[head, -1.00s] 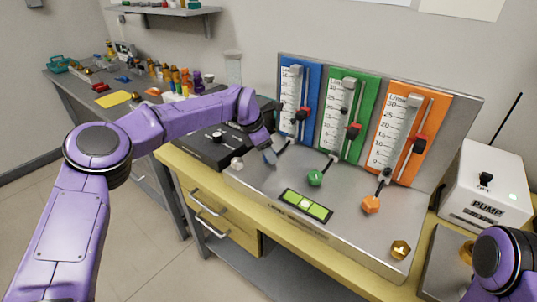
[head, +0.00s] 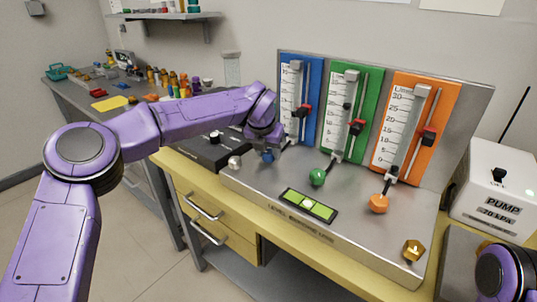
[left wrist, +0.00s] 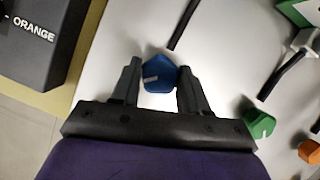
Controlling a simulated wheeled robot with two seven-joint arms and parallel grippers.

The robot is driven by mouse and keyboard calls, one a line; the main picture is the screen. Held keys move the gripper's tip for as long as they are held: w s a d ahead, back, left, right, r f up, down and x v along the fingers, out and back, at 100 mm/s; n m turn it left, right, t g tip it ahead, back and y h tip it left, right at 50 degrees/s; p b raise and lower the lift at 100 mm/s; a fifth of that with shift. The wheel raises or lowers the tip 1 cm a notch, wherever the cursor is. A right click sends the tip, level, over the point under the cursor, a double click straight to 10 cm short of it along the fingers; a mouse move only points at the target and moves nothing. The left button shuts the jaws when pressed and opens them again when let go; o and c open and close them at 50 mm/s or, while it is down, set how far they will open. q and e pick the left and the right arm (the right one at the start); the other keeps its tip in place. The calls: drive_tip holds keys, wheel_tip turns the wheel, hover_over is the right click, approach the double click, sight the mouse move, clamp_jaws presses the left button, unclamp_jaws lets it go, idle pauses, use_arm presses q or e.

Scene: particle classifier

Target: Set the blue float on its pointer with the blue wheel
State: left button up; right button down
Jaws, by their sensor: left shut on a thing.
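The blue wheel (head: 268,156) is a small faceted knob with a pale mark, at the near left of the grey panel's sloping front. My left gripper (head: 266,146) is shut on it from above; the left wrist view shows the wheel (left wrist: 158,74) between the two dark fingertips. The blue gauge (head: 315,75) stands behind, with an upright scale tube (head: 292,90) and a red and black pointer (head: 303,111) on a rod. The blue float cannot be made out; my left arm covers the lower left of that gauge. My right gripper is out of view.
Green wheel (head: 317,177) and orange wheel (head: 378,204) stand to the right, below their green (head: 362,88) and orange (head: 440,100) gauges. A spirit level (head: 309,205) and a brass knob (head: 413,250) lie nearer. A black box (head: 200,148) is left; a white pump (head: 495,195) is right.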

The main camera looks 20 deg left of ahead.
use_arm(q)
drive_tip(key=shift+n+y, duration=0.4)
drive_tip(key=shift+n, duration=0.6)
drive_tip(key=o, duration=1)
drive_tip(key=shift+o, duration=0.2)
drive_tip(key=shift+r, duration=0.15)
drive_tip(key=v, duration=1)
drive_tip(key=shift+r, duration=0.2)
drive_tip(key=shift+s, duration=0.1)
